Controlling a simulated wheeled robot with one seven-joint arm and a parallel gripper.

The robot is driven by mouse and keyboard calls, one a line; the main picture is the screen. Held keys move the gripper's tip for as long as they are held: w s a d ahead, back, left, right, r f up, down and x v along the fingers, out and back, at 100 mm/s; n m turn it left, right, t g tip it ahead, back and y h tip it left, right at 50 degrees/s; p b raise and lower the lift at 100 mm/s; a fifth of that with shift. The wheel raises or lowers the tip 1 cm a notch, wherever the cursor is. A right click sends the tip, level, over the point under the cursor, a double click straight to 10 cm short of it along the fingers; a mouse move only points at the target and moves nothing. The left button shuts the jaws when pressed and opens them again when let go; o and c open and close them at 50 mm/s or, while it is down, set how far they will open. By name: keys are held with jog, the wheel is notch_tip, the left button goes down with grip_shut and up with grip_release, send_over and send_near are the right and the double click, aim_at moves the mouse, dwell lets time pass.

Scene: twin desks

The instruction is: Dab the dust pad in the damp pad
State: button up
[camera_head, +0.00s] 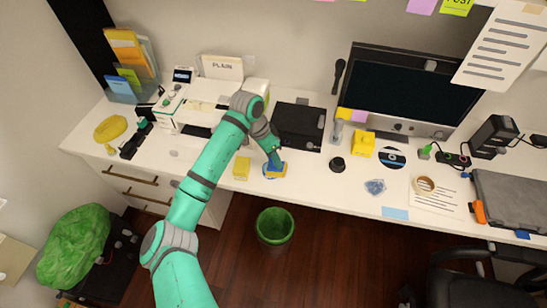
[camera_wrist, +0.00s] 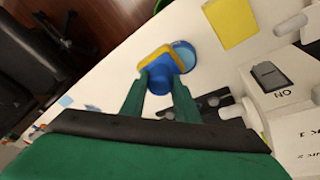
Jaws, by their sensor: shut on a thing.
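The dust pad (camera_head: 277,167) is a blue and yellow block with a blue knob; it also shows in the wrist view (camera_wrist: 158,55). My gripper (camera_head: 273,158) is shut on its knob, with the two green fingers on either side of it in the wrist view (camera_wrist: 160,84). The damp pad appears to be a round blue dish, partly hidden behind the dust pad in the wrist view (camera_wrist: 187,52). The dust pad overlaps the dish near the desk's front edge. I cannot tell whether the two touch.
A green bin (camera_head: 275,228) stands on the floor below the desk edge.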

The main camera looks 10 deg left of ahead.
jog(key=shift+f, duration=0.75)
dwell(1.9)
jog(key=shift+r, duration=0.1)
jog(key=shift+r, duration=3.95)
